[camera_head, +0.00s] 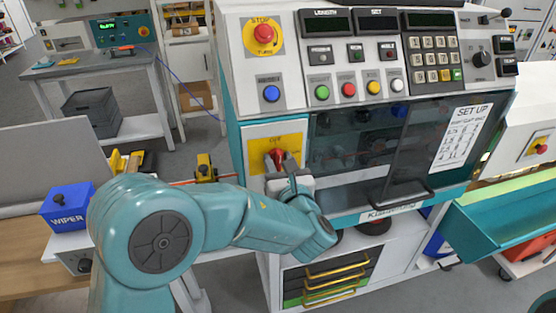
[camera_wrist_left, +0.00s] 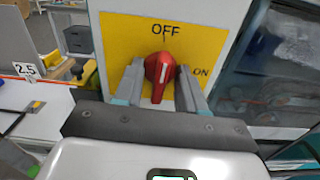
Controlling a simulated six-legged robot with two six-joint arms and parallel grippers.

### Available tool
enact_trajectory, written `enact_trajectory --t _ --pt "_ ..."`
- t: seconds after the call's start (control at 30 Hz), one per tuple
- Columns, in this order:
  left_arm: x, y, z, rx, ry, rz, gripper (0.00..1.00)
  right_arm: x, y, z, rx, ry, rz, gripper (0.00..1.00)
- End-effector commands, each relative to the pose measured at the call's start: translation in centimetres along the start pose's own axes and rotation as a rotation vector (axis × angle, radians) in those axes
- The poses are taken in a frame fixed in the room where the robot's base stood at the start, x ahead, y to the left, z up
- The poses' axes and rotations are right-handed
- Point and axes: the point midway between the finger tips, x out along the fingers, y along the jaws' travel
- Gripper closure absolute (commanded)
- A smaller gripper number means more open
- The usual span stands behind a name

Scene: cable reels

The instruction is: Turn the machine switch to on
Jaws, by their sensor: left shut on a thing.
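The machine switch (camera_wrist_left: 159,70) is a red knob on a yellow plate (camera_wrist_left: 120,40) marked OFF at the top and ON at the right. Its white line points up, close to OFF. In the head view the red knob (camera_head: 276,158) sits on the machine's left front panel. My left gripper (camera_wrist_left: 159,88) is shut on the knob, with one finger on each side. In the head view my left gripper (camera_head: 285,173) covers the lower part of the plate. My right gripper is not in view.
The machine's control panel above has a red stop button (camera_head: 264,35), several coloured buttons and a keypad (camera_head: 434,58). A dark glass door (camera_head: 405,150) is right of the switch. A blue wiper box (camera_head: 68,205) stands at the left. A teal tray (camera_head: 500,225) is at the right.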

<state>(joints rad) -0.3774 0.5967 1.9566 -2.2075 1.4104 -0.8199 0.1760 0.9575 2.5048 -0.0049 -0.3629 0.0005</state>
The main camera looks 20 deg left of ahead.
Motion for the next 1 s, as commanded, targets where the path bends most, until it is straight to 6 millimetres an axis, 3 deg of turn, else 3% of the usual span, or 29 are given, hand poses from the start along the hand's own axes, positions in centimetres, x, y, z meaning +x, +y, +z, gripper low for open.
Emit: enact_trajectory --t 1.0 --pt "0.0 0.1 0.1 0.561 0.004 -0.001 0.77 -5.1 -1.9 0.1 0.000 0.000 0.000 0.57"
